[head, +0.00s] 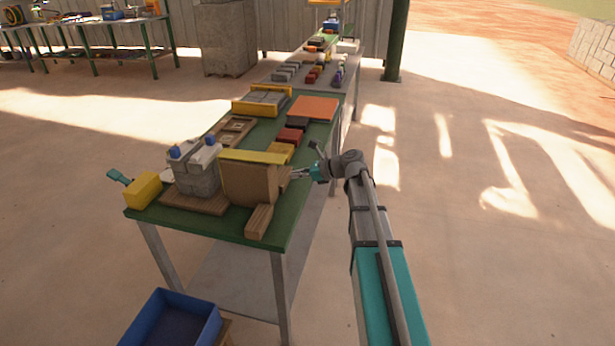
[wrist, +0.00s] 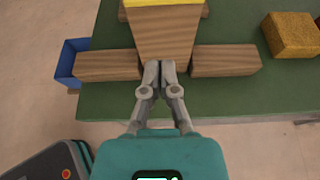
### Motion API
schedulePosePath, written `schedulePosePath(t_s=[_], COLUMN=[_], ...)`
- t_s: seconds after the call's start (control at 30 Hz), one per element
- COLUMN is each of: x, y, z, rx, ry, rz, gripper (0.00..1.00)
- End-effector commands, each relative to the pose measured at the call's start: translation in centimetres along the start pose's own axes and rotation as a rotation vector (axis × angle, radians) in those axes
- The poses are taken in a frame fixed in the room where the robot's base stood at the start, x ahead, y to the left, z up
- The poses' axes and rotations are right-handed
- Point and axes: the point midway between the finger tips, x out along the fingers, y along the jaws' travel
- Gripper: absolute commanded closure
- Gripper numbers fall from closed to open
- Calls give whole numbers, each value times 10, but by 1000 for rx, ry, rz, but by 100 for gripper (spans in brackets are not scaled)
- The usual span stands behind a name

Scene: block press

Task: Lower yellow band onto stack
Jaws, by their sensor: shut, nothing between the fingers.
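A yellow band (head: 258,156) runs along the top edge of an upright brown wooden panel (head: 248,184) on the green table. It also shows at the top of the wrist view (wrist: 165,2), above the wooden face (wrist: 165,33). A stack of grey blocks (head: 196,180) stands left of the panel on a wooden board. My gripper (head: 291,174) is at the panel's right side. In the wrist view my gripper (wrist: 158,68) is shut and empty, its fingertips at the panel's near end; I cannot tell whether they touch.
Wooden bars (wrist: 107,64) and (wrist: 226,60) lie either side of the fingers. A yellow block (head: 143,190) sits at the table's left corner. A blue bin (head: 174,318) stands below. Coloured blocks (head: 290,136) and an orange plate (head: 314,108) lie farther back.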

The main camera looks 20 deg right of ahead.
Motion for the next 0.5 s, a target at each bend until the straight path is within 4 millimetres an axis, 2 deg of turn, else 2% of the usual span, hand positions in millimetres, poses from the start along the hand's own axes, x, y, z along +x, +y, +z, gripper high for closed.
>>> schedulePosePath(t_s=[0.2,0.5], x=[28,19], y=[0,0], z=[-2,20], rx=[-1,0], ry=[0,0], rz=[2,0], gripper=[100,100])
